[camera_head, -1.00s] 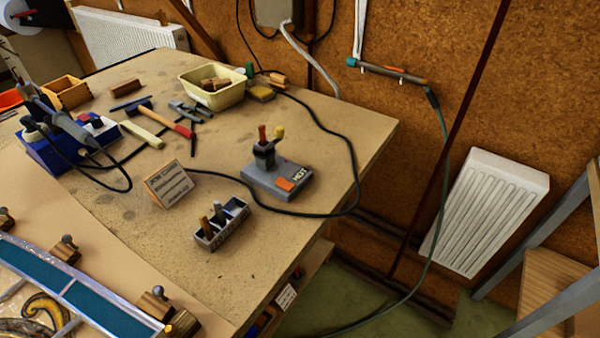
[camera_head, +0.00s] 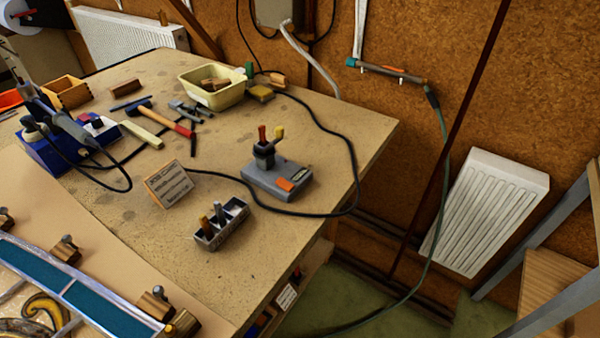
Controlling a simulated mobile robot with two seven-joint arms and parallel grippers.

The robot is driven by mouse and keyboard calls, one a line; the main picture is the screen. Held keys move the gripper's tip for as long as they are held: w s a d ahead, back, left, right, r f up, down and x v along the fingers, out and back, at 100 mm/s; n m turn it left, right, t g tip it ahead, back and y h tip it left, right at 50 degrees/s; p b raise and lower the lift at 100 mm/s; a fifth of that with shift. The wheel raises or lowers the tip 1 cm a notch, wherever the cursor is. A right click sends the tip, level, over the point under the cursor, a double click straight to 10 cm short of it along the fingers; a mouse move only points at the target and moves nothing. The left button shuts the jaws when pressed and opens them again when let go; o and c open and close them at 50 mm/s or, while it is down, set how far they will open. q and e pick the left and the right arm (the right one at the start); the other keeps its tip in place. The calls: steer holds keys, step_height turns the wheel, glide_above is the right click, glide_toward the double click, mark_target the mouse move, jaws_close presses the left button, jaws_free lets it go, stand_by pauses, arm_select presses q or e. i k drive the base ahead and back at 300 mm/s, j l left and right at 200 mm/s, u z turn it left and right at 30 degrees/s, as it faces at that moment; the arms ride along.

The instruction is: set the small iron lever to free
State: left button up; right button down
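A grey control box (camera_head: 277,180) sits on the workbench near its right edge. An orange square (camera_head: 285,184) and a small pale plate (camera_head: 300,173) are on the box's top; the plate's lettering is too small to read. I cannot tell which lever is the small iron one. Neither of my grippers shows.
A small sign (camera_head: 168,184) and a grey divided holder (camera_head: 222,222) stand left of the box. A black cable (camera_head: 340,213) loops around it. A hammer (camera_head: 165,118), cream tub (camera_head: 212,88) and blue soldering station (camera_head: 60,150) lie further back. Bare bench surrounds the box's front.

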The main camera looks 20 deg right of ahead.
mark_target(279, 131)
steer(key=i+l+u, duration=0.25)
steer(key=l, duration=0.35)
steer(key=l+u, duration=0.25)
steer(key=l, duration=0.4)
steer(key=l+u, duration=0.25)
steer(key=l, duration=0.4)
steer(key=i, duration=0.05)
